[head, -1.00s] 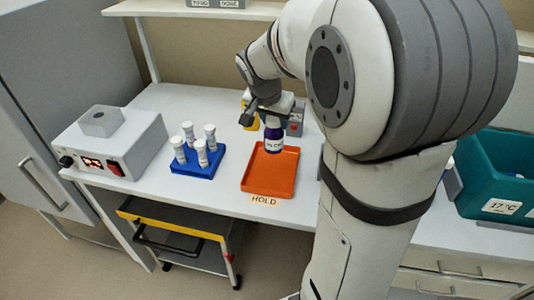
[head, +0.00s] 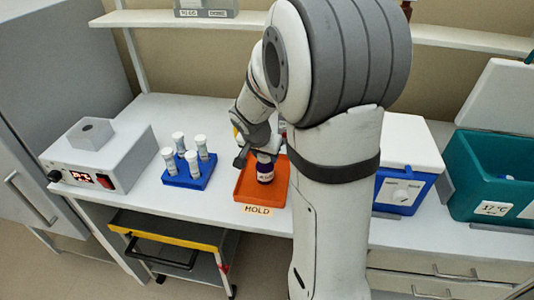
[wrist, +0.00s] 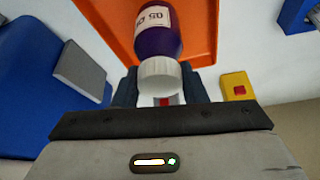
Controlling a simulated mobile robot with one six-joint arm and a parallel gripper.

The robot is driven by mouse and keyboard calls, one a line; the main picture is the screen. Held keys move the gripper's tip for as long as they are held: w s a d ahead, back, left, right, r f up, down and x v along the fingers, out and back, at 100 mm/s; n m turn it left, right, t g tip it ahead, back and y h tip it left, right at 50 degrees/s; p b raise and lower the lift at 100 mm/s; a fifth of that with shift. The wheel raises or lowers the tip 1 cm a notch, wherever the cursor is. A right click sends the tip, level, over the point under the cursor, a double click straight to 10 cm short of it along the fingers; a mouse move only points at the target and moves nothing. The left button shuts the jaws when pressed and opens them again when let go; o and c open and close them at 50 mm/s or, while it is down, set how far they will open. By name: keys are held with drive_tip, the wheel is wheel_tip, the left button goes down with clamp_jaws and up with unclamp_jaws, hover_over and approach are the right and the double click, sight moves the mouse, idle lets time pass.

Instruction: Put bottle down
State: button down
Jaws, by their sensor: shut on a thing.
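The bottle (head: 265,171) is purple with a white label and a white cap. My gripper (head: 262,152) is shut on it near the cap, and the bottle hangs upright over the orange tray (head: 245,188) marked HOLD. In the wrist view the bottle (wrist: 155,40) shows its white cap between the two fingers (wrist: 167,88), with the orange tray (wrist: 204,30) behind it. I cannot tell whether the bottle's base touches the tray.
A blue rack (head: 190,178) with several white-capped tubes stands left of the tray. A grey device (head: 98,160) with a red display is further left. A blue-and-white cooler (head: 405,165) and a teal box (head: 490,180) stand to the right. A yellow-edged cart (head: 170,228) is below the bench.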

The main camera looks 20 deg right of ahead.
drive_tip(key=shift+f, duration=0.1)
drive_tip(key=c, duration=0.9)
unclamp_jaws()
drive_tip(key=shift+s, duration=0.1)
drive_tip(key=shift+r, duration=0.35)
drive_tip(key=v, duration=1.1)
drive_tip(key=s+a+n+y, duration=0.1)
drive_tip(key=s+a+n, duration=0.1)
drive_tip(key=s, duration=0.4)
drive_tip(key=s+a+f+n+y, duration=0.1)
drive_tip(key=s+a+n, duration=0.1)
drive_tip(key=s+n, duration=0.2)
drive_tip(key=s+a+f+n+y, duration=0.1)
drive_tip(key=s+a+n, duration=0.1)
drive_tip(key=s, duration=0.5)
drive_tip(key=shift+s+a+n+g, duration=0.25)
drive_tip(key=shift+s+n+g, duration=0.05)
drive_tip(key=shift+n, duration=0.3)
